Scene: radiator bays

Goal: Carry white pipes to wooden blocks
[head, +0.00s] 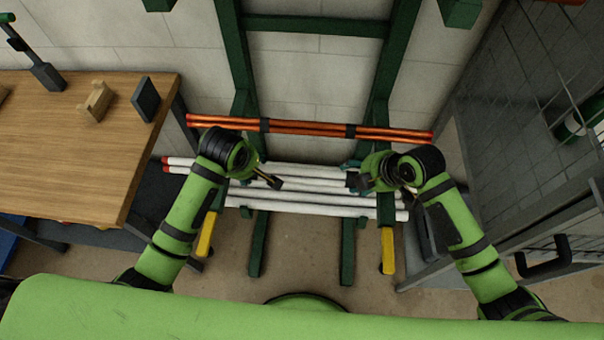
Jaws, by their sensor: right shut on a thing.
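Several white pipes (310,198) with red ends at the left lie across the lower arms of a green rack (240,75). My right gripper (358,181) is at the right part of the pipes and is shut on a white pipe. My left gripper (272,181) is over the left part of the pipes. Its dark fingertip shows against them, but its grip is unclear. A notched wooden block (95,101) stands on the wooden table (60,165) at the left. Part of another block (3,94) shows at the left picture edge.
Orange-red pipes (305,129) lie on the rack above the white ones. A dark upright plate (146,98) and a dark stand (47,76) are on the table. Yellow-tipped rack arms (206,235) stick out below. A mesh cage (520,130) stands at the right.

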